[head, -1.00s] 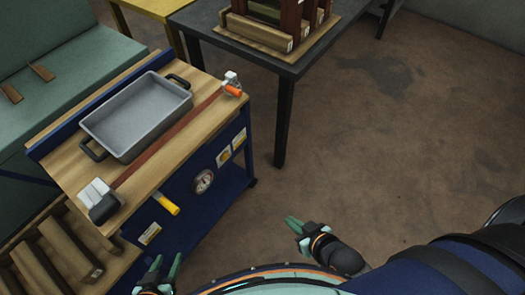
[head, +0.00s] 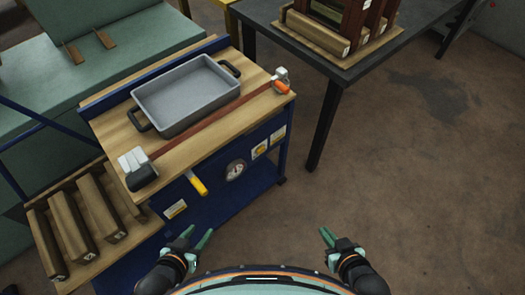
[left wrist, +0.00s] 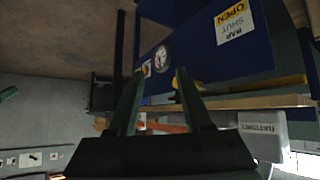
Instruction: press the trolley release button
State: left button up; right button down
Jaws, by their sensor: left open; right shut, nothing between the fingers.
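The blue trolley (head: 205,211) with a wooden top stands ahead and left of me in the head view. I cannot make out for certain which part is its release button. Its front panel carries a yellow handle (head: 197,184), a round gauge (head: 236,170) and labels. The gauge (left wrist: 162,60) and an open/shut bar label (left wrist: 231,22) also show in the left wrist view. My left gripper (head: 197,236) is open and empty, apart from the trolley, below its front in the picture. My right gripper (head: 328,236) is shut and empty over the floor to the right.
A dark table (head: 333,84) stands behind right. Wooden blocks (head: 100,207) sit lower left. Floor at right is clear.

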pick_arm(q)
grip_shut()
dwell(1.6)
